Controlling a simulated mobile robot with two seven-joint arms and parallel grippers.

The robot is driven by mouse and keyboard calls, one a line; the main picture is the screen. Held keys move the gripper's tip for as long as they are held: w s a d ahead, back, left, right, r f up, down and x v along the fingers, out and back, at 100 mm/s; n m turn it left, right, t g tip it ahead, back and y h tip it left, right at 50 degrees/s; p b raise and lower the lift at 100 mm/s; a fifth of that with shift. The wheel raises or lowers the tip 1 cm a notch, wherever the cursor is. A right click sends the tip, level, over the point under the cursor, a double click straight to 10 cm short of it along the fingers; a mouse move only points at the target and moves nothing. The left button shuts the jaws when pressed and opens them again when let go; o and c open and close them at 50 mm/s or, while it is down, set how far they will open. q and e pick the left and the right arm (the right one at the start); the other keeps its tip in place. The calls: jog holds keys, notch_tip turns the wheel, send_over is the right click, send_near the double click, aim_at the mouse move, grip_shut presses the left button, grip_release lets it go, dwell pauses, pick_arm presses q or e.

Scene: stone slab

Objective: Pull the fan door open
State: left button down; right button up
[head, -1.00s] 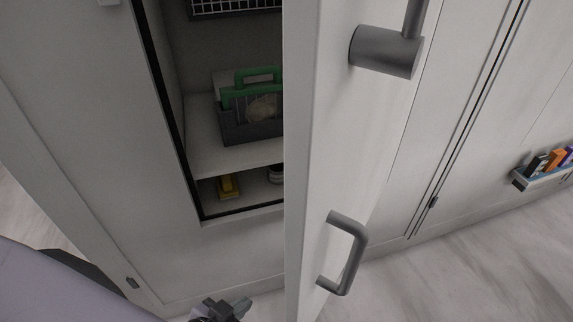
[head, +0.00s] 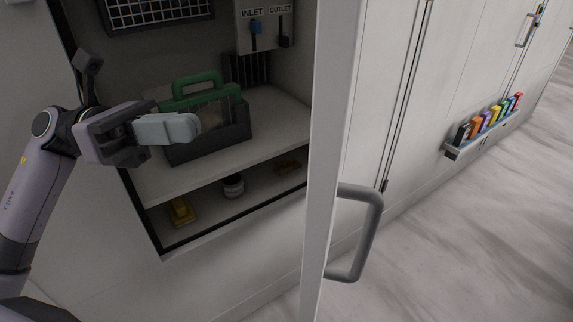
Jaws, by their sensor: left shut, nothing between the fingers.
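The fan door (head: 322,150) is a pale panel standing open, seen nearly edge-on at the middle of the head view. Its grey bar handle (head: 372,235) sticks out on the right face. The cabinet opening shows to the left of the door. My left gripper (head: 194,127) is shut and empty, in front of the opening, left of the door and apart from it. It overlaps the green-handled caddy in the picture; I cannot tell whether they touch. My right gripper is not in view.
Inside the cabinet are a shelf (head: 275,135), a dark caddy with a green handle (head: 195,82), a yellow item (head: 181,210) and a small jar (head: 233,185). A rack of coloured items (head: 482,130) is on the right wall. The floor at right is clear.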

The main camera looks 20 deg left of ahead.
pick_arm(q)
jog(key=d+m+y+p, duration=0.1)
jog(key=d+p, duration=0.3)
jog(key=d, duration=0.9)
jog(key=shift+s+d+f+m+g+y+p, duration=0.2)
jog(key=shift+d+m+g+y+p, duration=0.15)
jog(key=shift+m, duration=0.25)
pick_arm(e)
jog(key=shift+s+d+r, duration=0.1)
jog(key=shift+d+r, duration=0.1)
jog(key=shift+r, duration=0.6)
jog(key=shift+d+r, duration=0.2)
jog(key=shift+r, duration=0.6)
pick_arm(q)
jog(key=shift+a, duration=0.1)
